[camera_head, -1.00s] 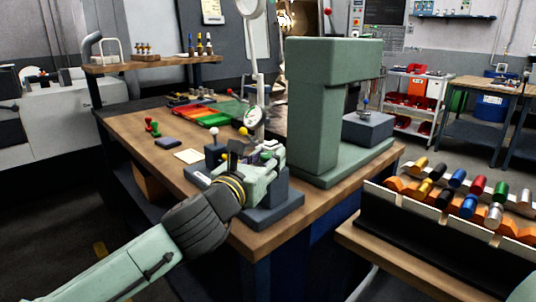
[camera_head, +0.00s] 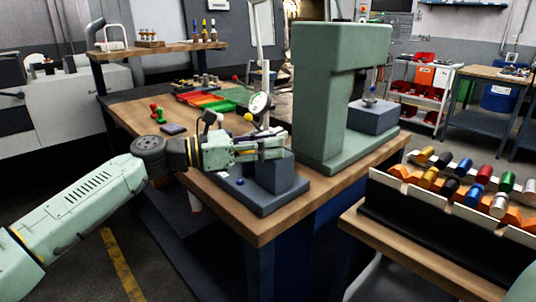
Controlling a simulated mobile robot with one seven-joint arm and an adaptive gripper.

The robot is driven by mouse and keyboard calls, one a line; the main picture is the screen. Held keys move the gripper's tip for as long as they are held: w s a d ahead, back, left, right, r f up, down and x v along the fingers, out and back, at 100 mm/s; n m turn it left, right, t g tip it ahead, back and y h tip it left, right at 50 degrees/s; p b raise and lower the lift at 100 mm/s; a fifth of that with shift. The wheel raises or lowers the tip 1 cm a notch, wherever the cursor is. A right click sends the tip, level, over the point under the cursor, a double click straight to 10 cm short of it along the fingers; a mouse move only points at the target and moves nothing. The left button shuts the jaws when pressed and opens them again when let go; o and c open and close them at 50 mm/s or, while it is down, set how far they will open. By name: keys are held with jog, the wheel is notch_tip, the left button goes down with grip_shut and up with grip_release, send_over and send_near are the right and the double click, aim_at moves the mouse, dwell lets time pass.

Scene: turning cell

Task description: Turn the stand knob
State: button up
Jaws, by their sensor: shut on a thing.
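A dark grey stand (camera_head: 262,200) with a flat base and an upright block sits at the front corner of the wooden bench. A small blue ball (camera_head: 240,181) shows low at its left side. My gripper (camera_head: 274,147) reaches in from the left, nearly level, with its fingers at the top of the upright block. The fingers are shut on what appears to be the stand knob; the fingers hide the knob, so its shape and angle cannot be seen. A round dial gauge (camera_head: 259,103) on a pale post stands just behind the gripper, with a yellow ball beside it.
A large green machine frame (camera_head: 322,100) stands close to the right of the stand. Colored trays (camera_head: 207,101) and small red and green pieces lie farther back on the bench (camera_head: 130,112). A rack of colored cylinders (camera_head: 450,205) is at the front right.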

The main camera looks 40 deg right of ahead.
jog(key=m+g, duration=0.1)
jog(key=g+y, duration=0.1)
jog(key=m+g, duration=0.1)
jog(key=shift+w+d+m+g+y+b, duration=0.25)
jog(key=shift+m+g+y+b, duration=0.05)
jog(key=shift+y, duration=0.1)
jog(key=shift+d+r+m+g+y+p, duration=0.1)
jog(key=shift+m+g+y+p, duration=0.55)
jog(key=shift+m+g+y, duration=1.05)
jog(key=shift+g+y, duration=0.3)
jog(key=o, duration=1.1)
jog(key=v, duration=0.7)
jog(key=shift+w+a, duration=0.2)
